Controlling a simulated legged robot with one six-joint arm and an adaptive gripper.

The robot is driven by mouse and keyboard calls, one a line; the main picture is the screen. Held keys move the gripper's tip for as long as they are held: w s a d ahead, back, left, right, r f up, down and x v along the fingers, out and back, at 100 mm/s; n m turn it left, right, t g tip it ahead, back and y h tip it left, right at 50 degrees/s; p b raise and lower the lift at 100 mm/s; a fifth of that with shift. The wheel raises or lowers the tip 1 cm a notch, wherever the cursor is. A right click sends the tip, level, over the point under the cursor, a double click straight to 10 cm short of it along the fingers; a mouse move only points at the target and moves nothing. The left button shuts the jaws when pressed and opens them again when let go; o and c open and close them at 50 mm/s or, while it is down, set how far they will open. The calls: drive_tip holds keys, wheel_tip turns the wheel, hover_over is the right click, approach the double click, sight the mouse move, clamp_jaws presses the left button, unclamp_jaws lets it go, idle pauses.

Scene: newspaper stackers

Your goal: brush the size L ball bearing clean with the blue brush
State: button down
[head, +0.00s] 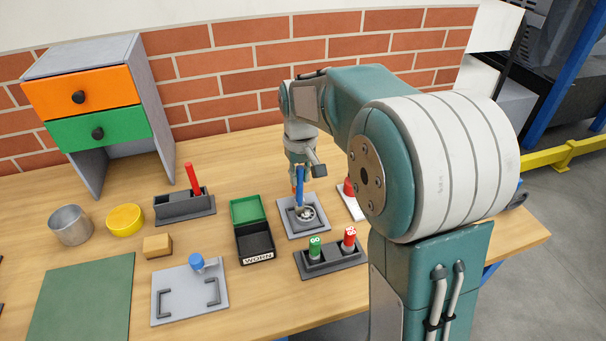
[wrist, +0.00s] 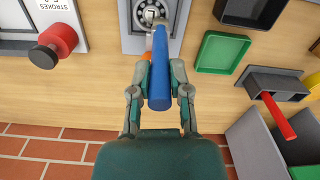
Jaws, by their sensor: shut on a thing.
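My gripper (head: 299,180) is shut on the blue brush (head: 300,188), which stands nearly upright with its lower end over the bearing. In the wrist view my gripper (wrist: 159,85) has a finger on each side of the brush's blue handle (wrist: 160,75). The ball bearing (head: 308,215) is a metal ring on a grey square plate (head: 290,231). In the wrist view the bearing (wrist: 150,12) is at the top edge, partly behind the brush; a small mark at its centre is hard to read. I cannot tell whether the bristles touch the bearing.
In front is a dark holder (head: 333,262) with green and red cylinders. A red knob (wrist: 58,38) on a white STROKES panel (wrist: 50,8) stands close beside. A red-handled tool (head: 193,178) sits in a grey holder.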

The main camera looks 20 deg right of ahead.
drive_tip(key=shift+a, duration=0.3)
drive_tip(key=shift+d, duration=0.1)
